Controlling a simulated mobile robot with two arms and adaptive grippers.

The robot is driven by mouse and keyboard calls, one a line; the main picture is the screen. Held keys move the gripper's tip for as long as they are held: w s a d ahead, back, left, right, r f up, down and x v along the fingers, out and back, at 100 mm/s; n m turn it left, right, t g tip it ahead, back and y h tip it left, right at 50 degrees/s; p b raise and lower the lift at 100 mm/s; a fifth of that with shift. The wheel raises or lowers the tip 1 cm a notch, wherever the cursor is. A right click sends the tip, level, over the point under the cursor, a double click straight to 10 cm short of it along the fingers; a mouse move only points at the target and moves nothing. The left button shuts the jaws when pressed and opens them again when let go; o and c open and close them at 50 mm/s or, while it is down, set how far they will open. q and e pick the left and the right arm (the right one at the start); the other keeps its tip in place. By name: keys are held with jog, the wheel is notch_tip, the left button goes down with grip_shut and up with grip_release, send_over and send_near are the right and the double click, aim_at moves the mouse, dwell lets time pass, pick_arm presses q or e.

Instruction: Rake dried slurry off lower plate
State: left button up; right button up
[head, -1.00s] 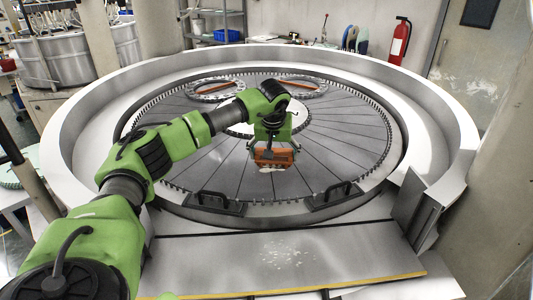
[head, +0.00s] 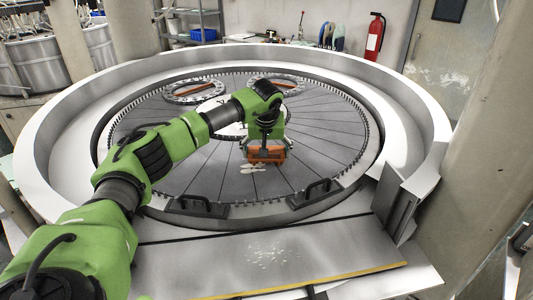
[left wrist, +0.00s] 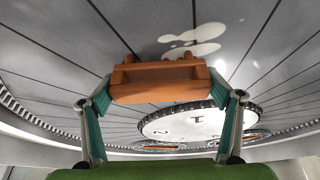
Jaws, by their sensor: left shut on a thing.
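The lower plate (head: 215,178) is a grey disc with radial grooves inside a round machine basin. My left gripper (head: 266,143) is over the front part of the plate, shut on an orange rake (head: 266,154). In the left wrist view the two teal fingers of the gripper (left wrist: 160,88) clasp the ends of the orange rake (left wrist: 165,80). White slurry patches (head: 252,169) lie on the plate just in front and to the left of the rake; they also show in the left wrist view (left wrist: 195,38). I cannot tell whether the rake touches the plate. My right gripper is not in view.
Two carrier rings (head: 194,91) (head: 275,86) and a pale central disc (left wrist: 198,121) sit on the plate. Dark handles (head: 197,206) (head: 317,190) stand at the front rim. A flat ledge (head: 205,262) with white specks lies in front. The high basin wall (head: 62,160) surrounds the plate.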

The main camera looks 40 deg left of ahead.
aim_at(254, 149)
pick_arm(q)
jog(key=shift+s+a+f, duration=0.1)
jog(key=shift+s+a, duration=1.15)
jog(key=shift+s, duration=0.1)
jog(key=shift+s+a+p, duration=0.3)
jog(key=shift+s+a, duration=0.55)
jog(key=shift+a, duration=0.1)
jog(key=shift+s+a, duration=1.6)
jog(key=shift+a, duration=0.1)
jog(key=shift+w+a, duration=0.1)
jog(key=shift+w, duration=0.3)
jog(key=shift+w+d+p, duration=0.6)
jog(key=shift+w+d, duration=3.2)
jog(key=shift+d, duration=0.05)
jog(key=shift+a+r, duration=0.1)
jog(key=shift+r, duration=0.1)
